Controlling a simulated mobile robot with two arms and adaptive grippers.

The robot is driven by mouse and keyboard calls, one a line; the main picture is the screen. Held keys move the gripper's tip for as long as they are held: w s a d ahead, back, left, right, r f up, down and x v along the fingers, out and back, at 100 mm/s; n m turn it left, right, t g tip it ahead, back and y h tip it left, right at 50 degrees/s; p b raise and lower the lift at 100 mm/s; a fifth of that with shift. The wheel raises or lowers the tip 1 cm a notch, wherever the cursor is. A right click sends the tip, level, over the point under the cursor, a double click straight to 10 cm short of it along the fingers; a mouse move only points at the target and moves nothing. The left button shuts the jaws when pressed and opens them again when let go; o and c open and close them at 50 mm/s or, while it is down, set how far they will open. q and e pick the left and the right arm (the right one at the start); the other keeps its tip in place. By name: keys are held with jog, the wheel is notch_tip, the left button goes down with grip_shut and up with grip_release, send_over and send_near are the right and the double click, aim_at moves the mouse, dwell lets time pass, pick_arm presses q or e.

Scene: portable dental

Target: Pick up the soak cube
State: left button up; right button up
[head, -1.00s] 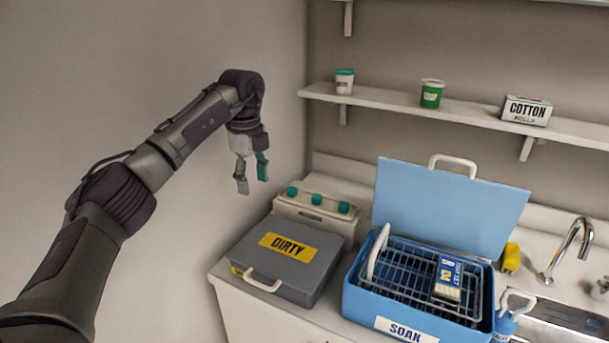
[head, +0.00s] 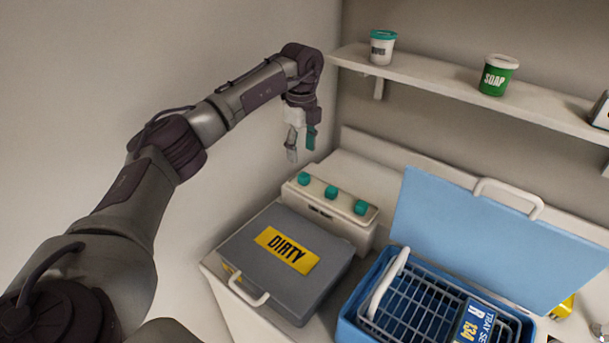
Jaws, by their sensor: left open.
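I cannot make out a thing that is surely the soak cube. A blue soak box (head: 345,328) stands at the lower right with its lid (head: 500,240) raised; its front is cut off by the picture's edge. A wire basket (head: 400,300) with a white handle sits in it, holding a blue and yellow tray-set pack (head: 474,322). My left gripper (head: 301,148) hangs open and empty, fingers down, above and behind the grey DIRTY box, well left of the soak box. My right gripper is not in view.
The closed grey DIRTY box (head: 225,246) lies left of the soak box. A white unit (head: 320,212) with teal knobs stands behind it. A shelf (head: 440,72) holds a teal-lidded tub (head: 382,48) and a green SOAP tub (head: 497,77). A yellow item (head: 563,308) shows beside the lid.

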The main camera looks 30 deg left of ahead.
aim_at(303, 174)
pick_arm(q)
jog(key=shift+f, duration=0.65)
jog(key=shift+w+f, duration=0.15)
jog(key=shift+f, duration=0.4)
jog(key=shift+d+f+p, duration=0.15)
jog(key=shift+f+p, duration=0.25)
jog(key=shift+p, duration=0.2)
jog(key=f, duration=0.1)
jog(key=f+p, duration=0.1)
jog(key=f, duration=0.1)
jog(key=shift+s+f, duration=0.2)
jog(key=shift+s, duration=0.1)
jog(key=shift+f, duration=0.4)
jog(key=shift+d, duration=0.1)
jog(key=c, duration=0.9)
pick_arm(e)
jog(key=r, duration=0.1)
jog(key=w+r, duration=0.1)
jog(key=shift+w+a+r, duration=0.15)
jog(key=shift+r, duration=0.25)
pick_arm(q)
jog(key=shift+r, duration=0.1)
jog(key=shift+c, duration=0.2)
